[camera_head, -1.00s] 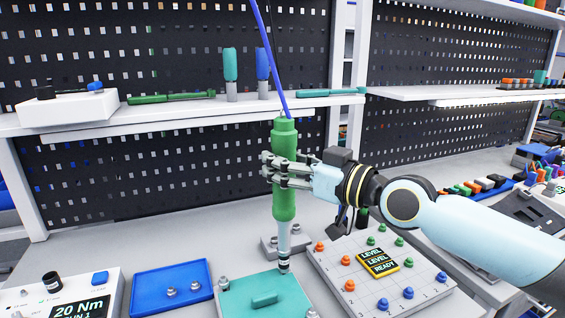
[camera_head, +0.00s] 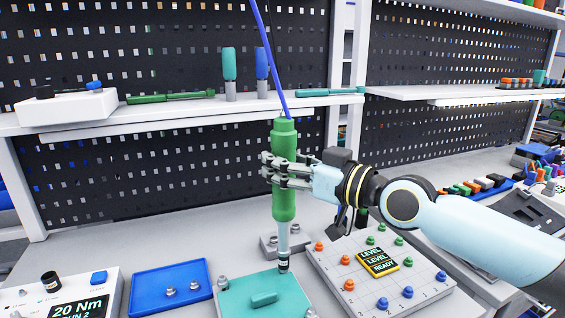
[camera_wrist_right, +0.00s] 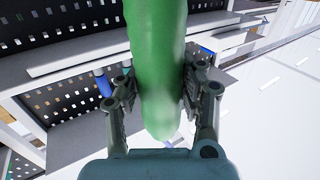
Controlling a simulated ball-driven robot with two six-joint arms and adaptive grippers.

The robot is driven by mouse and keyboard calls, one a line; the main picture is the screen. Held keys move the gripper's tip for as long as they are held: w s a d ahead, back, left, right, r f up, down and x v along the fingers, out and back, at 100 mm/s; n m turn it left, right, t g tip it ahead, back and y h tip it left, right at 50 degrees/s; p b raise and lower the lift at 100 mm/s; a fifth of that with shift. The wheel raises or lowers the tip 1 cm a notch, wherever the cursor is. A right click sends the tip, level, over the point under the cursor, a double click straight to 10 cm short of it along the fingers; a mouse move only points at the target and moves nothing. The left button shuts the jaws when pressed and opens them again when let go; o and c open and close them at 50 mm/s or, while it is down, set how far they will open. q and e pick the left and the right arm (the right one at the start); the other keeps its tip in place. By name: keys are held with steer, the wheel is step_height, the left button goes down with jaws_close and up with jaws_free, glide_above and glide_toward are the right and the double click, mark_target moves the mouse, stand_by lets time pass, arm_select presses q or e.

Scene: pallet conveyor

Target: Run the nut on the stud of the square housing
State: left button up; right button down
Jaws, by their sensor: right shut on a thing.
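My right gripper (camera_head: 287,170) is shut on the green nutrunner (camera_head: 284,200), which hangs upright from a blue cable. In the right wrist view my fingers (camera_wrist_right: 163,95) clasp the green body (camera_wrist_right: 160,60) from both sides. The tool's grey socket end (camera_head: 283,262) points down at the far right corner of the teal square housing (camera_head: 245,300). The nut and stud under the socket are hidden, and I cannot tell how far it is seated. Other studs show at the housing's left corner (camera_head: 222,283) and near right corner (camera_head: 311,312). My left gripper is not in view.
A blue tray (camera_head: 150,280) with two nuts lies left of the housing. A controller (camera_head: 70,295) reads 20 Nm and RUN 2. A grey board (camera_head: 425,275) with coloured knobs and a LEVEL, LEVEL, READY display is at right. A grey block (camera_head: 268,247) stands behind the tool.

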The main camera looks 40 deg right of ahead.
mark_target(283, 117)
steer(key=shift+f, duration=0.3)
step_height(283, 117, up, 9)
steer(key=p, duration=0.8)
steer(key=shift+f, duration=0.35)
